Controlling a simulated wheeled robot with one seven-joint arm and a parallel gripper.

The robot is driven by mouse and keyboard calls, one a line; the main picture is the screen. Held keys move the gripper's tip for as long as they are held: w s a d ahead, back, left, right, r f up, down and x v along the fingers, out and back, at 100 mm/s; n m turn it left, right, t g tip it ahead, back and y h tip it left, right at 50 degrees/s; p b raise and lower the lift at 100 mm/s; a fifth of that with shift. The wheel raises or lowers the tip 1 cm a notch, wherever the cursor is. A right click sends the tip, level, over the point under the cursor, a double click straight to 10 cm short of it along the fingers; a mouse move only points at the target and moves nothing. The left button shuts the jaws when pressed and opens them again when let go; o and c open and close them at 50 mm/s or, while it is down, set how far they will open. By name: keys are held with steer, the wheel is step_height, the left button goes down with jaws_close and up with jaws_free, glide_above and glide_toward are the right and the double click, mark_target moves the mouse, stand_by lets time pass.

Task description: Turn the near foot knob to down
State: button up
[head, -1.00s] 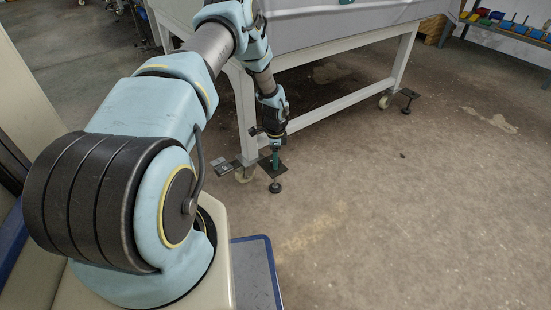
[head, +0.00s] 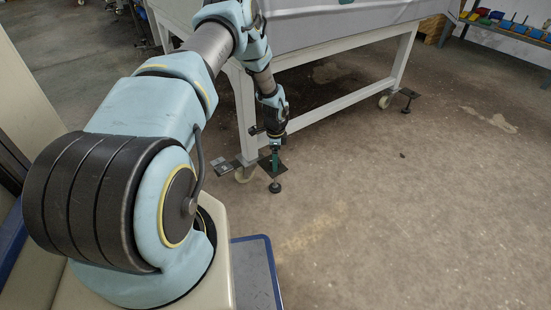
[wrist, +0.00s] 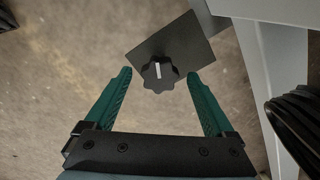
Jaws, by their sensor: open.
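The near foot knob (wrist: 160,74) is a dark, lobed knob with a pale mark line, seen from above in the wrist view. It sits at the corner of a dark square plate (wrist: 181,45). My gripper (wrist: 159,78) is open, with one green finger on each side of the knob and a gap to both. The pale line on the knob points roughly up in the picture. In the head view my gripper (head: 275,158) points down above the foot (head: 275,187) by the machine's near leg.
The floor to the right is clear.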

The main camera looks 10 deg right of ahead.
step_height(320, 180, up, 8)
steer(key=shift+f+p, duration=0.25)
steer(key=shift+p, duration=0.85)
steer(key=shift+s, duration=0.15)
